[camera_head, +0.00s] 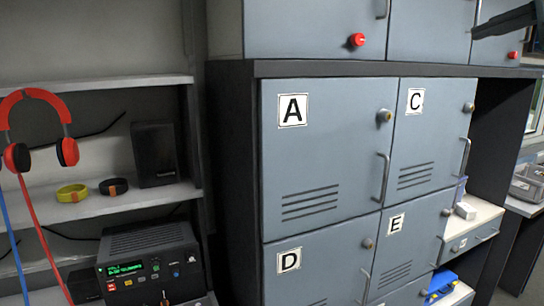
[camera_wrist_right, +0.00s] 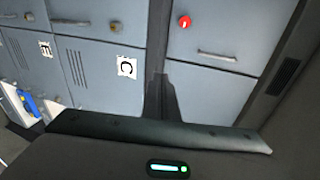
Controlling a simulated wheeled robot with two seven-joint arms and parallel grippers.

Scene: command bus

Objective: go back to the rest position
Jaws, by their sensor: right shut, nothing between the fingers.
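My right gripper (camera_head: 478,31) comes in as a dark shape at the top right of the head view, in front of the upper cabinets. In the right wrist view its fingers (camera_wrist_right: 161,82) are together with nothing between them, and the lockers lie beyond. It appears apart from the cabinet fronts. My left gripper is in neither view.
Grey lockers A (camera_head: 330,150), C (camera_head: 425,140), D (camera_head: 315,275) and E (camera_head: 410,240) are closed, with protruding handles. An upper cabinet has a red knob (camera_head: 356,40). Left shelves hold red headphones (camera_head: 40,95), a dark speaker (camera_head: 155,155) and a radio (camera_head: 150,262).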

